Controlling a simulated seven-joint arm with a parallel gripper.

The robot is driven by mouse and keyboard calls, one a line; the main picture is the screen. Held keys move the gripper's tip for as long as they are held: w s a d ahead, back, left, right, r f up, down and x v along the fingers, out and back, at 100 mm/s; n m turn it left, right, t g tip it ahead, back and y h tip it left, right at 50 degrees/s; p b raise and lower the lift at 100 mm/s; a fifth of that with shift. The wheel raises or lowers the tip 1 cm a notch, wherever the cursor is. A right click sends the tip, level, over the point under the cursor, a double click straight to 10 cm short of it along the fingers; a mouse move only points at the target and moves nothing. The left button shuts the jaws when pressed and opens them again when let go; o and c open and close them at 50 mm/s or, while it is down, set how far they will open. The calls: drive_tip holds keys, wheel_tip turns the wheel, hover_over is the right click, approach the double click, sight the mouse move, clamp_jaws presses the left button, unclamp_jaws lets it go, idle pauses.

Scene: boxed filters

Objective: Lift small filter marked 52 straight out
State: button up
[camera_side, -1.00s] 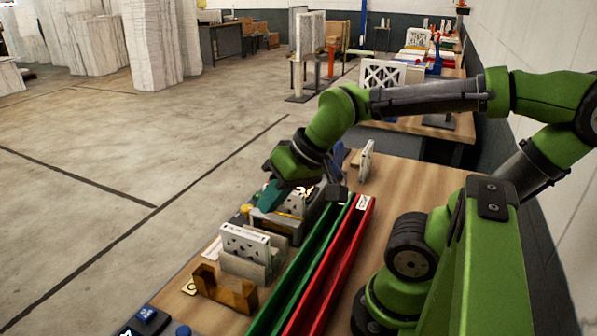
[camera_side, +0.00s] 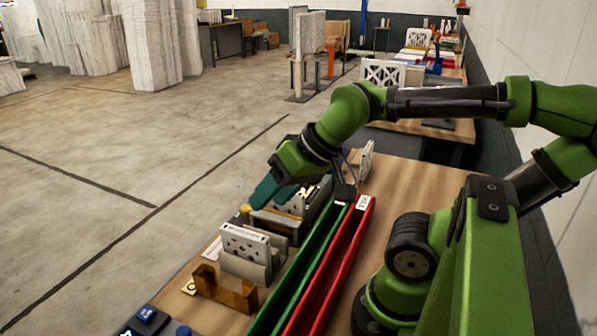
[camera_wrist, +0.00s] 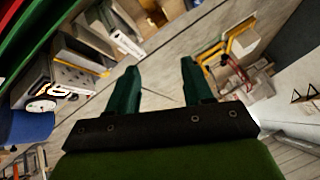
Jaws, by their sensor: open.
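My gripper (camera_side: 264,194) has teal fingers and hangs beside the row of boxed filters in the side view. In the wrist view the two fingers of my gripper (camera_wrist: 158,68) stand wide apart with nothing between them. A white filter with holes (camera_side: 245,242) stands upright in a light holder. Another pale filter (camera_side: 296,203) stands in a grey box farther back, partly hidden by my gripper. In the wrist view a pale filter (camera_wrist: 72,78) with dark marks lies left of my fingers. I cannot read a 52 on any of them.
A green channel (camera_side: 290,285) and a red channel (camera_side: 328,270) run along the right of the filters. A brown notched holder (camera_side: 225,291) stands in front. Another white panel (camera_side: 366,161) stands at the back of the table. Bare tabletop (camera_side: 408,180) lies right of the red channel.

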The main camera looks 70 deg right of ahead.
drive_tip(key=m+g+h, duration=0.2)
drive_tip(key=m+g, duration=0.5)
drive_tip(key=m, duration=2.5)
hover_over(284, 207)
drive_tip(key=d, duration=0.1)
drive_tip(key=f, duration=1.6)
drive_tip(key=shift+w+f, duration=0.25)
drive_tip(key=shift+w, duration=0.05)
clamp_jaws()
